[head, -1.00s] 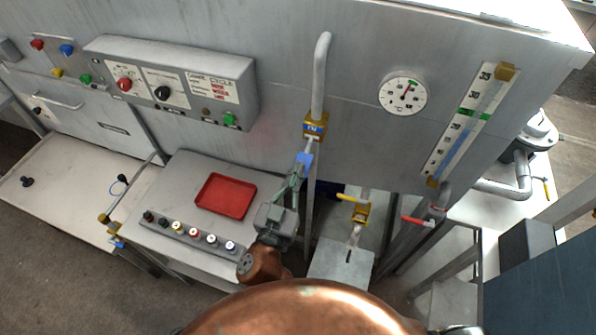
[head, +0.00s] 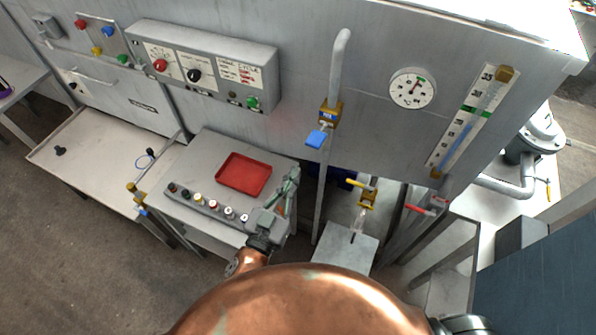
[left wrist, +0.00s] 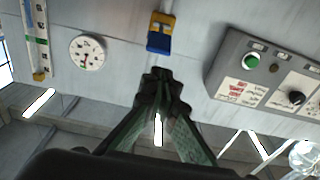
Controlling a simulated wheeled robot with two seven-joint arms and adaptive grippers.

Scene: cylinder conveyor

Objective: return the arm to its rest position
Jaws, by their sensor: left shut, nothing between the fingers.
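My left gripper (head: 291,177) is shut and empty in the head view. It hangs to the right of the red tray, below and left of the blue-handled valve (head: 320,135) on the vertical pipe, and apart from both. The left wrist view shows its closed fingers (left wrist: 159,76) with the blue and yellow valve (left wrist: 160,32) beyond their tips. My copper-coloured left forearm (head: 246,261) runs down to the body at the bottom. My right gripper is not seen.
A red tray (head: 244,173) lies on a grey bench with a row of knobs (head: 213,204). A control box (head: 205,67), a round gauge (head: 413,88) and a level gauge (head: 470,120) are on the metal wall. Yellow (head: 360,184) and red (head: 419,209) valve handles stand at right.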

